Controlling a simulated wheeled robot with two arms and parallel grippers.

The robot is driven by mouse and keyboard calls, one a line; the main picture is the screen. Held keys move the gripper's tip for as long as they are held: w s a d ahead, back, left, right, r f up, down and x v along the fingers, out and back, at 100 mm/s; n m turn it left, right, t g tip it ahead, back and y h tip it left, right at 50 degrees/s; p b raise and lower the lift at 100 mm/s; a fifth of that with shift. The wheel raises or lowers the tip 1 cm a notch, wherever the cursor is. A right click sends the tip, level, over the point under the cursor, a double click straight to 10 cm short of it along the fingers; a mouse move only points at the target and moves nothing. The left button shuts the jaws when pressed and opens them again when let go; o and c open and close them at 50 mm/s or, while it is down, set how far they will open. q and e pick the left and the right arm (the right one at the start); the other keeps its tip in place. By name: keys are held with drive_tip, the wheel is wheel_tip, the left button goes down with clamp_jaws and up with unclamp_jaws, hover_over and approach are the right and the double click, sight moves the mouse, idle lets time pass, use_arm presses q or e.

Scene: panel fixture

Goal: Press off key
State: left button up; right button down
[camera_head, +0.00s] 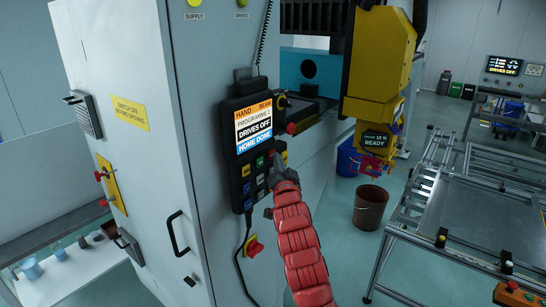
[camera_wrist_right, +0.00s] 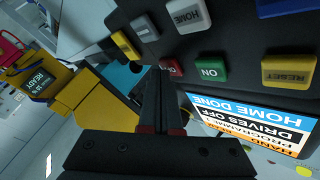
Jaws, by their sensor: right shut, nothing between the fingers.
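The black hand-held control panel (camera_head: 231,143) hangs on the side of the grey cabinet. Its screen (camera_head: 253,128) reads DRIVES OFF and HOME DONE; the screen also shows in the right wrist view (camera_wrist_right: 245,124). The red off key (camera_wrist_right: 172,68) sits beside the green ON key (camera_wrist_right: 212,70), its label partly hidden by my fingers. My right gripper (camera_head: 272,174) is shut and empty at the key area; its closed fingertips (camera_wrist_right: 163,74) lie over the near edge of the red key. I cannot tell whether they touch it. My left gripper is not in view.
A yellow RESET key (camera_wrist_right: 288,72), white HOME key (camera_wrist_right: 187,15) and blue key (camera_wrist_right: 285,7) surround the off key. The grey cabinet (camera_head: 185,120) stands left. A yellow machine (camera_head: 378,60) and brown bucket (camera_head: 370,207) are to the right.

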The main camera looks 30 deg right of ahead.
drive_tip(key=shift+w, duration=0.1)
idle(0.6)
drive_tip(key=shift+s+d, duration=0.3)
drive_tip(key=shift+s, duration=0.45)
drive_tip(key=shift+s+d, duration=0.3)
drive_tip(key=shift+s, duration=0.5)
drive_tip(key=shift+s+d, duration=0.35)
drive_tip(key=shift+s, duration=0.4)
drive_tip(key=shift+s+d, duration=0.3)
drive_tip(key=shift+s, duration=0.5)
